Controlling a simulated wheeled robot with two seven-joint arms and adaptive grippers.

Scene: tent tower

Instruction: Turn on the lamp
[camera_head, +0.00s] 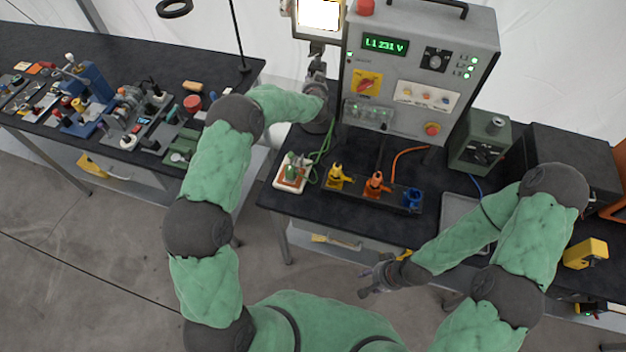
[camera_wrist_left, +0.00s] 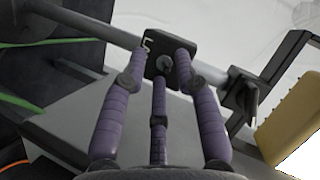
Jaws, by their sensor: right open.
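The lamp (camera_head: 318,15) shows a bright white face at the top of the head view. Its yellow housing (camera_wrist_left: 292,112) and glowing face are at the right edge of the left wrist view. My left gripper (camera_head: 317,62) is raised just below the lamp, beside the grey control panel. In the left wrist view, its purple fingers (camera_wrist_left: 160,62) are spread apart. My right gripper (camera_head: 372,278) is open and empty, low in front of the bench.
The control panel (camera_head: 420,75) stands on the dark bench (camera_head: 300,208) with a green lit display. A socket strip with yellow, orange and blue plugs (camera_head: 375,184) lies in front. A green box (camera_head: 480,146) stands right. A cluttered table (camera_head: 30,118) is at left.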

